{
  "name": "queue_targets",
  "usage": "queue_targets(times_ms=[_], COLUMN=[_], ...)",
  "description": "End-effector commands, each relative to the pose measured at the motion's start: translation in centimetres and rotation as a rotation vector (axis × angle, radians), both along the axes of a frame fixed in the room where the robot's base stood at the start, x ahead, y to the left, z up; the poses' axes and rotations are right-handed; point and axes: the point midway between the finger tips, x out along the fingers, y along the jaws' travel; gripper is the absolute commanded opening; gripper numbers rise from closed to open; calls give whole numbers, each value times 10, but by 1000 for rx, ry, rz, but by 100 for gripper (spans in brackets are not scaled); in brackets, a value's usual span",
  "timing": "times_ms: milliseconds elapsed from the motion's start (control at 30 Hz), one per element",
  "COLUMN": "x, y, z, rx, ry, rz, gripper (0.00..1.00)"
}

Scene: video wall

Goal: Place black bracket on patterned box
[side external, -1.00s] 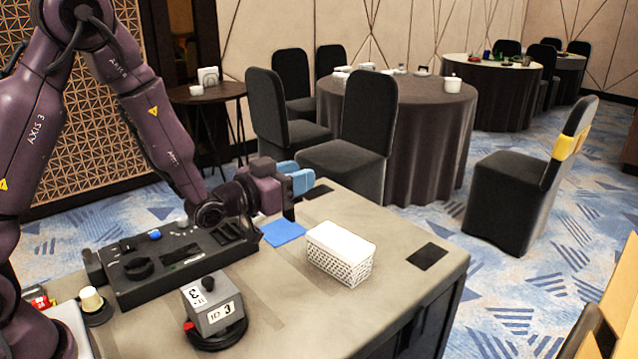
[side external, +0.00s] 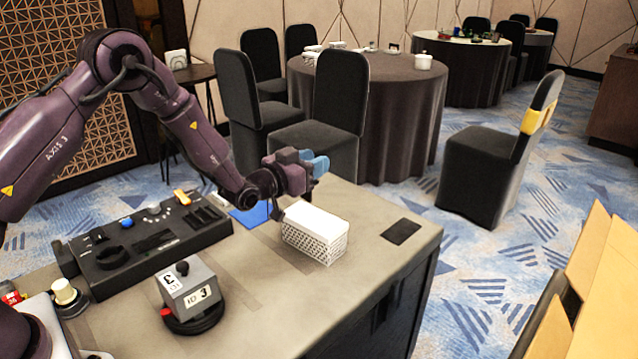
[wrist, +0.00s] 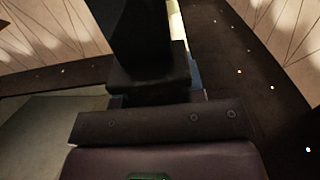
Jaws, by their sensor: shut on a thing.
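The patterned box (side external: 318,243), white on top with a dark-and-white lattice on its sides, stands on the grey table. My gripper (side external: 316,165), with blue fingertips, is above the table and over the box's back edge in the side view. It is shut on the black bracket (side external: 277,211), a small dark piece hanging low beside the box's left end. Whether the bracket touches the box cannot be told. In the wrist view a large black upright piece (wrist: 135,40) fills the upper middle; fingertips and box are not clear there.
A blue square (side external: 252,214) lies left of the box, and a dark square (side external: 401,231) lies to its right. A black control panel (side external: 150,240) and a grey block with a knob (side external: 189,292) stand on the left. The front right tabletop is clear.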

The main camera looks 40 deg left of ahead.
Motion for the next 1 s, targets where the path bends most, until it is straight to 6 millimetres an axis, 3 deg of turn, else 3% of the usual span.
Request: queue_targets(times_ms=[300,500,933,967,1000], x=[24,23,23,23,23], y=[2,2,2,2,2], z=[-28,-54,-60,-60,-60], rx=[1,1,1,1,1], ry=[-3,-2,-4,-2,-2], rz=[0,0,0,0,0], gripper=[2,2,2,43,52])
